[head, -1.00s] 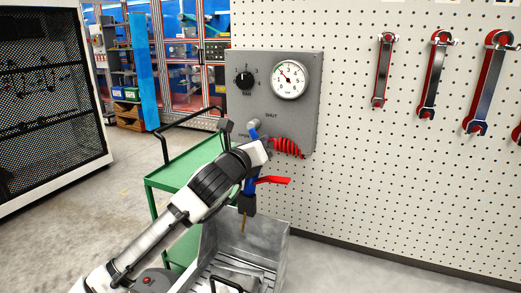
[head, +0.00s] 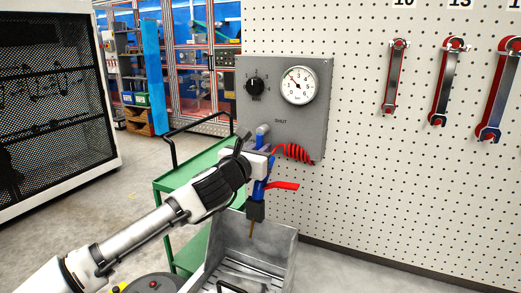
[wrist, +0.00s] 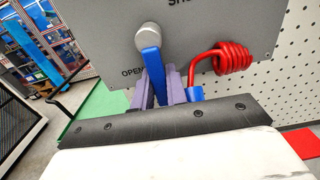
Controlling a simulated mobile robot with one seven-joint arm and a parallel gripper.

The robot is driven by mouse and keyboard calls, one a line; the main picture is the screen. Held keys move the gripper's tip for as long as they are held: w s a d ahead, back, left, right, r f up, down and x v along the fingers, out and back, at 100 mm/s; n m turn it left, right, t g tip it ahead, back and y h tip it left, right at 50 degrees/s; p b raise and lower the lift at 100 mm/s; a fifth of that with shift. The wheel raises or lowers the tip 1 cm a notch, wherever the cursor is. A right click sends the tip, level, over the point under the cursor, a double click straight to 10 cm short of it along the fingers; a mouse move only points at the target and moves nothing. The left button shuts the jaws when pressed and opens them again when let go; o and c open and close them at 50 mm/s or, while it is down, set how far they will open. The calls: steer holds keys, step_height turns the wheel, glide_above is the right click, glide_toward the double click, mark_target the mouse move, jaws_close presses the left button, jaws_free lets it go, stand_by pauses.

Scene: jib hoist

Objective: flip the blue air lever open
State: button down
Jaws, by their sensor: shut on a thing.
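The blue air lever (wrist: 150,62) hangs from a round grey hub (wrist: 148,37) on the grey panel in the wrist view. It runs down between the two purple fingers of my gripper (wrist: 163,88), which is shut on it. The word OPEN is printed left of the lever, and part of another label shows above right. In the head view my gripper (head: 261,149) is just below the hub (head: 262,130) and hides most of the lever. The label SHUT reads to the right of the hub there.
The panel (head: 315,125) carries a black knob (head: 255,87) and a gauge (head: 298,86). A red coiled hose (head: 296,152) is close right of my gripper. A blue air gun (head: 260,187) with a red trigger hangs below, over a grey metal bin (head: 285,248). A green cart (head: 180,180) stands left.

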steer(key=shift+r, duration=0.1)
steer(key=c, duration=1.4)
jaws_free()
steer(key=b+v, duration=0.3)
steer(key=v, duration=1.1)
steer(key=shift+w, duration=0.1)
